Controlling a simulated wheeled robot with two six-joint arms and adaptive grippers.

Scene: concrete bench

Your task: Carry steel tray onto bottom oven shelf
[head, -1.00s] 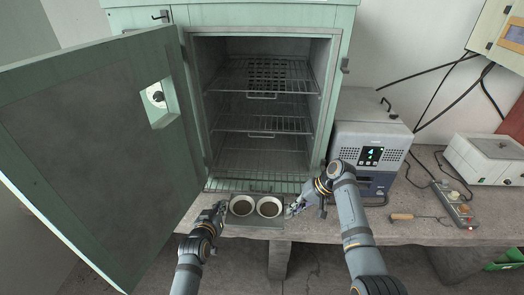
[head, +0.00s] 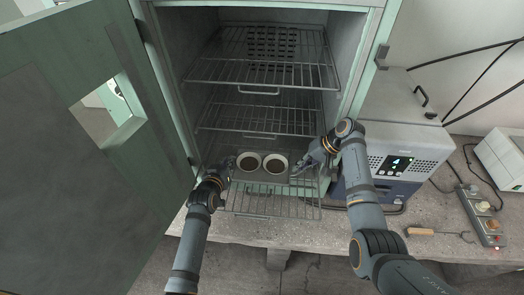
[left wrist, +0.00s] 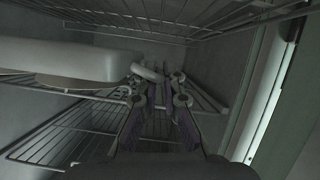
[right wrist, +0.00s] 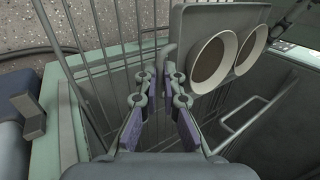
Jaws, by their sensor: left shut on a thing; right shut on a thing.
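The steel tray (head: 262,178) carries two white bowls (head: 249,162) with brown contents and is inside the oven's open front, over the bottom shelf (head: 268,208). I cannot tell whether the tray touches that wire shelf. My left gripper (head: 227,171) is shut on the tray's left end. My right gripper (head: 298,168) is shut on its right end. The right wrist view shows the tray plate (right wrist: 187,28) beside the closed fingers (right wrist: 161,82).
The middle shelf (head: 258,122) and upper shelf (head: 262,72) are empty wire racks above the tray. The oven door (head: 60,150) stands wide open on the left. An instrument box (head: 395,135) stands close to the oven's right side. A wooden-handled tool (head: 420,231) lies on the bench.

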